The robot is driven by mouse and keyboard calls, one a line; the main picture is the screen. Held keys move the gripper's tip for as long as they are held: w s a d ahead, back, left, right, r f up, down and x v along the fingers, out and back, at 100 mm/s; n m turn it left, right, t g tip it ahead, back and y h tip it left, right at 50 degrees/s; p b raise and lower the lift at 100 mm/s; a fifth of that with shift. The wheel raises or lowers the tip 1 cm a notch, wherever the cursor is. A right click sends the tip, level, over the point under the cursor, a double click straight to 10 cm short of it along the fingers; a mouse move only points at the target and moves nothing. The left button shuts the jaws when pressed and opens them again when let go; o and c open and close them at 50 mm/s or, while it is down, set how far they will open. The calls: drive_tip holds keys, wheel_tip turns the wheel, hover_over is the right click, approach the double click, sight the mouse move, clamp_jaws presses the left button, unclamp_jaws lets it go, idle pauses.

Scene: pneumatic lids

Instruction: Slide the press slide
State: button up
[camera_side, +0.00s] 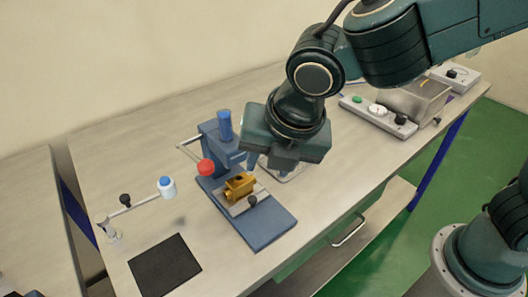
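A blue press stands near the middle of the table, with a flat base (268,228), an upright column (208,140) and a lever ending in a red ball (206,167). A grey slide strip (236,207) lies on the base, with a dark knob (252,201) near it. A gold block (240,185) sits on the strip. My gripper (268,163) is above and to the right of the gold block, pointing down and apart from the press slide. Its fingers are dark and partly hidden by its body, so I cannot tell if they are open.
A bar with a blue-capped white knob (166,187) stands left of the press. A black mat (165,264) lies at the front left. A control panel (378,115) and a metal box (416,98) stand at the back right.

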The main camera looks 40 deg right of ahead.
sight(253, 198)
drive_tip(key=n, duration=0.8)
drive_tip(key=shift+s+d, duration=0.1)
drive_tip(key=shift+d, duration=0.1)
drive_tip(key=shift+f, duration=0.1)
drive_tip(key=x, duration=1.3)
drive_tip(key=shift+a+f, duration=0.2)
drive_tip(key=shift+f, duration=0.1)
drive_tip(key=shift+w, duration=0.2)
drive_tip(key=shift+c, duration=0.5)
clamp_jaws()
